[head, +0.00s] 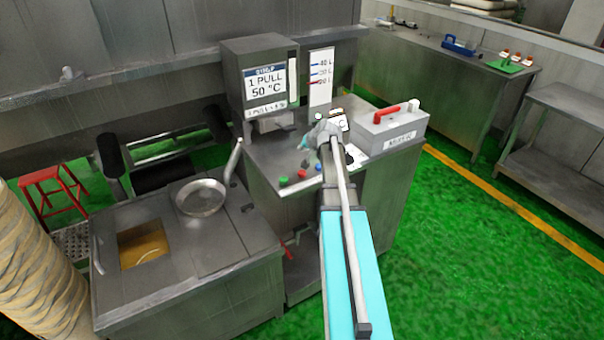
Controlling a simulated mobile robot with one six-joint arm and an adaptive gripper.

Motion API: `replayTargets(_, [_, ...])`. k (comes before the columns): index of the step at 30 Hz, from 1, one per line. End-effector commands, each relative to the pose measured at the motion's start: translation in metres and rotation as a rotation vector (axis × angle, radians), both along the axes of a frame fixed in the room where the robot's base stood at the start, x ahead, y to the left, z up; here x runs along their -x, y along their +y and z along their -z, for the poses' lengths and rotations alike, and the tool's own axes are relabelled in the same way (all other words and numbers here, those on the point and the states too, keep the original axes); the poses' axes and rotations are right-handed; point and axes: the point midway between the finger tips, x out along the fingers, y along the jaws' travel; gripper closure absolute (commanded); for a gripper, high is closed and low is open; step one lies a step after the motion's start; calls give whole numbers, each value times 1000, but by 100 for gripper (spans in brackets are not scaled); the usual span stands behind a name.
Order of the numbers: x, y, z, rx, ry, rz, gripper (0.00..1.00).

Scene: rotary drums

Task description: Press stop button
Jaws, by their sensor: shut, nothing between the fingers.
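A row of small buttons sits on the front edge of the steel control console: a green button (283,180), a red button (301,174) and a blue button (318,167). No readable label marks any of them as stop. My gripper (305,161) is shut and empty. It points down over the console, close behind the red and blue buttons in the picture. I cannot tell its exact height or whether it touches anything. My arm comes in from the lower right and hides part of the console top.
A grey box with a red handle (387,114) sits to the right. A metal pan (201,197) lies on the lower cabinet at left. Green floor is clear at right.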

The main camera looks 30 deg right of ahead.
Motion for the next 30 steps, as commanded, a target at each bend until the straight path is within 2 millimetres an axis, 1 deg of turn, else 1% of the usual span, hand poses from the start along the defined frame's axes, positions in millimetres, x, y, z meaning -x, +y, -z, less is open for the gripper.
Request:
replayTargets(24, [0, 0, 66, 0, 0, 0, 100])
replayTargets(30, [0, 0, 79, 0, 0, 0, 100])
